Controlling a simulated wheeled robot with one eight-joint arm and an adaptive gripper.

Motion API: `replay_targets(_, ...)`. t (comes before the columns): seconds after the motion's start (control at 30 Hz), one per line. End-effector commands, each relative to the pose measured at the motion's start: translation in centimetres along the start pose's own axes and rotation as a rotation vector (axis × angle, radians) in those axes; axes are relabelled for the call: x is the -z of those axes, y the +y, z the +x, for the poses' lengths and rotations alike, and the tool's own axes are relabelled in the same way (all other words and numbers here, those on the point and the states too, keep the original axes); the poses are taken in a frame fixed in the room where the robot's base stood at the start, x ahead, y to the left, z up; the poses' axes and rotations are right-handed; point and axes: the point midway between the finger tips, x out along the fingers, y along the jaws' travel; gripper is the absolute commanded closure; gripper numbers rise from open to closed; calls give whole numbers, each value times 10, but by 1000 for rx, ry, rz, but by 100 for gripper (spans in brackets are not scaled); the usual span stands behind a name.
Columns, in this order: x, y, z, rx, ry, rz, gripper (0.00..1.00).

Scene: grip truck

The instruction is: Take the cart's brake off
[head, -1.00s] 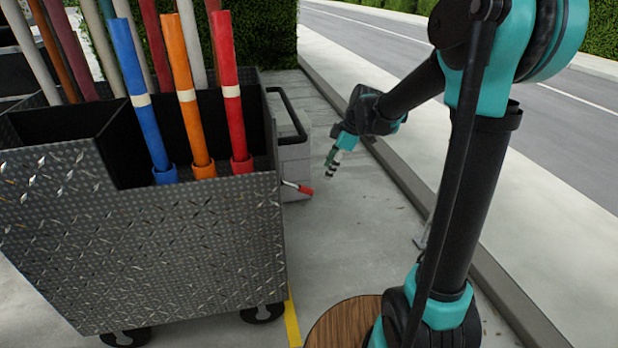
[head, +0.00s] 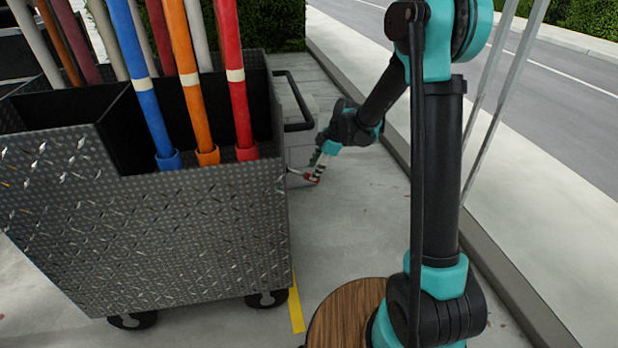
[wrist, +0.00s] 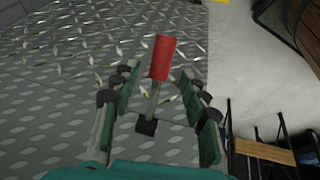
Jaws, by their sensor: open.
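The cart (head: 160,235) is a grey diamond-plate box on casters at the left of the head view, with its black push handle (head: 300,104) at its right end. The brake lever has a red grip (wrist: 163,57) on a thin metal rod with a dark base, and sticks out from the cart's plate wall (wrist: 60,110) in the wrist view. My gripper (wrist: 158,92) is open, with one finger on each side of the lever. The fingers appear apart from it.
Blue (head: 141,80), orange (head: 190,80) and red (head: 236,80) poles stand in the cart, with several more behind. A yellow line (head: 296,310) marks the floor. Clear pavement lies right of the cart, bounded by a kerb (head: 480,245).

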Motion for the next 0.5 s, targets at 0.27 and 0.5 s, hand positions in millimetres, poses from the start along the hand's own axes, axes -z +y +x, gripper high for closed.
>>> replay_targets(0.27,0,1,40,-1,0,-1,56)
replay_targets(0.5,0,0,50,-1,0,1,56)
